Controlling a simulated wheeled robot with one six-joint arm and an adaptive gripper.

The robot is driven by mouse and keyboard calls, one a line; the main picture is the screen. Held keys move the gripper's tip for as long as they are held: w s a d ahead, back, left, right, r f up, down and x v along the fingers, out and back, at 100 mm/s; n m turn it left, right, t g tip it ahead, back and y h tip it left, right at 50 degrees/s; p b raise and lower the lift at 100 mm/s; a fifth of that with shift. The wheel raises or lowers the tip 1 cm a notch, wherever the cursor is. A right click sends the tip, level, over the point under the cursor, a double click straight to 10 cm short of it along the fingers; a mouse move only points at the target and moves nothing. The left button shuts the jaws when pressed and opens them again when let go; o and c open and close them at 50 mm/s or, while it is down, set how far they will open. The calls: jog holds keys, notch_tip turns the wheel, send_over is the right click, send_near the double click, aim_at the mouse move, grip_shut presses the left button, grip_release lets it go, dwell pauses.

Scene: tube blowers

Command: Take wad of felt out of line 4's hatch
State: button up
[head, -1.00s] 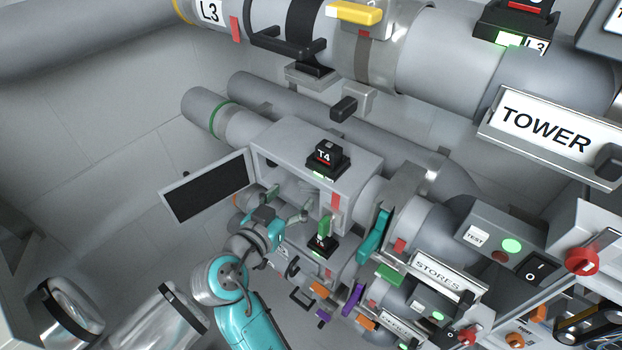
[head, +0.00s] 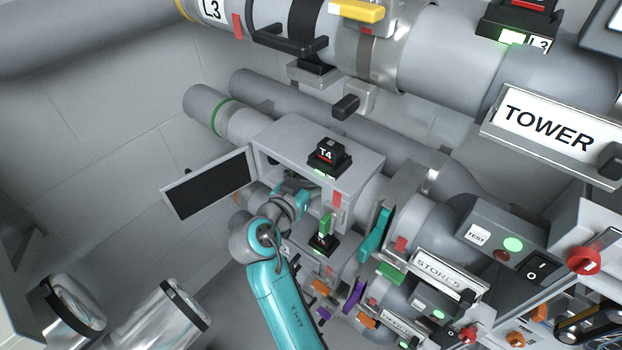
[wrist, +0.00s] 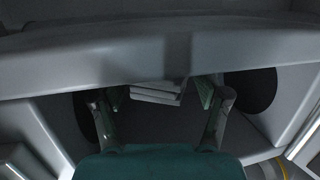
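Line 4's hatch box (head: 350,165), under a black block marked T4 (head: 327,156), has its dark-panelled door (head: 210,183) swung open to the left. My arm reaches up to the opening, and its front end is inside, partly hidden by the box. In the wrist view my gripper (wrist: 158,98) is open, with a finger on each side. A pale, layered wad (wrist: 157,92), seemingly the felt, lies just ahead between the fingertips. A gap shows on both sides of it. The box's upper edge (wrist: 155,55) crosses the wrist view and hides part of the wad's top.
Dark round pipe mouths (wrist: 250,90) open at the box's sides. A teal handle (head: 375,235) is to the right. The large L3 pipe (head: 440,55) runs above.

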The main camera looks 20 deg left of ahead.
jog(key=c, duration=0.6)
jog(key=shift+r, duration=0.1)
